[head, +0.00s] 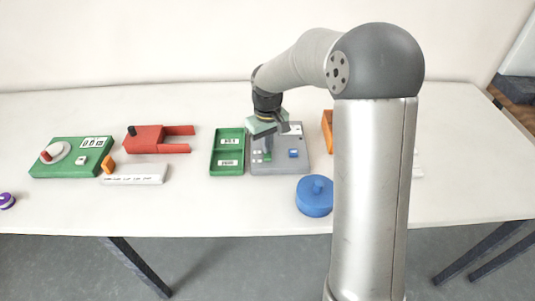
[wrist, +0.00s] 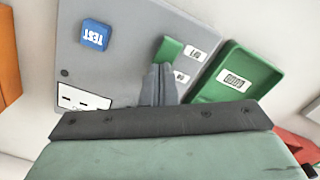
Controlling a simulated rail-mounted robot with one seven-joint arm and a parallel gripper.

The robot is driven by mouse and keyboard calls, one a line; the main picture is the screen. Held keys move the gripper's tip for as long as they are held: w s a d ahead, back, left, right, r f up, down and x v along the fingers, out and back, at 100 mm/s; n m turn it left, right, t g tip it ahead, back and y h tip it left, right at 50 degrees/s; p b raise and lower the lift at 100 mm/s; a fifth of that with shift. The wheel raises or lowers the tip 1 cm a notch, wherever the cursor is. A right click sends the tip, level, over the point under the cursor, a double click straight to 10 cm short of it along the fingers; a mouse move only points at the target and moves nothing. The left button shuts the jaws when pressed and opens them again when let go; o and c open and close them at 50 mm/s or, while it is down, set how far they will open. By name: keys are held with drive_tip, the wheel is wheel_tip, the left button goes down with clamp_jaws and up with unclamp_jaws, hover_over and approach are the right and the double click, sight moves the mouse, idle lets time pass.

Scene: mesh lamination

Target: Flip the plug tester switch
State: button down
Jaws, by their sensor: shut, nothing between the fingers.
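The plug tester is a grey box (head: 297,168) in the middle of the table; its grey face fills much of the upper wrist view (wrist: 125,45). A blue TEST button (head: 293,153) is on its right side and shows in the wrist view (wrist: 95,34). A green switch (wrist: 168,50) sits on the face beside white labels. My gripper (wrist: 158,72) is shut and empty, above the face, its fingertips right by the green switch. The fingers partly cover the switch, and I cannot tell whether they touch it.
A green two-compartment tray (head: 228,169) stands just left of the tester. A blue round knobbed piece (head: 313,197) lies in front. A red fork-shaped block (head: 158,139) and a green dial box (head: 72,157) are farther left. An orange part (head: 327,128) is at right, partly behind my arm.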

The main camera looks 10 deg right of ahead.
wheel_tip(320, 180, up, 7)
drive_tip(key=p, duration=0.5)
idle(0.6)
drive_tip(key=s+d+r+m, duration=0.1)
drive_tip(key=s+d+m, duration=0.1)
drive_tip(key=s, duration=1.2)
drive_tip(key=s+d+r+m, duration=0.1)
drive_tip(key=s+r+m, duration=0.1)
drive_tip(key=s, duration=1.2)
drive_tip(key=shift+s+d+r+t, duration=0.15)
drive_tip(key=shift+s+d+t, duration=0.15)
drive_tip(key=shift+d, duration=0.05)
